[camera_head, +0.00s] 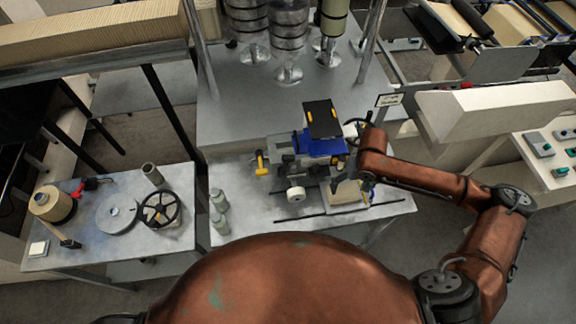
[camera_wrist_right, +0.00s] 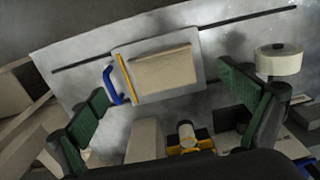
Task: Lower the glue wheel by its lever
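The glue unit (camera_head: 320,144), with a blue body and a dark plate marked in yellow on top, stands on the grey bench in the head view. A white wheel (camera_head: 296,193) sits at its near left; it also shows at the right of the wrist view (camera_wrist_right: 278,60). A yellow-ended handle (camera_head: 261,162), which looks like the lever, sticks out at the unit's left. My right arm reaches in from the right to the unit. My right gripper (camera_wrist_right: 162,88) has its green-padded fingers wide apart, with nothing held. Its fingers are not clear in the head view. My left gripper is not seen.
A pale block (camera_head: 346,195) with a blue handle lies beside the wheel. A side table (camera_head: 90,245) holds a handwheel (camera_head: 160,210) and a tape roll (camera_head: 50,203). Metal rollers (camera_head: 288,30) rise behind.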

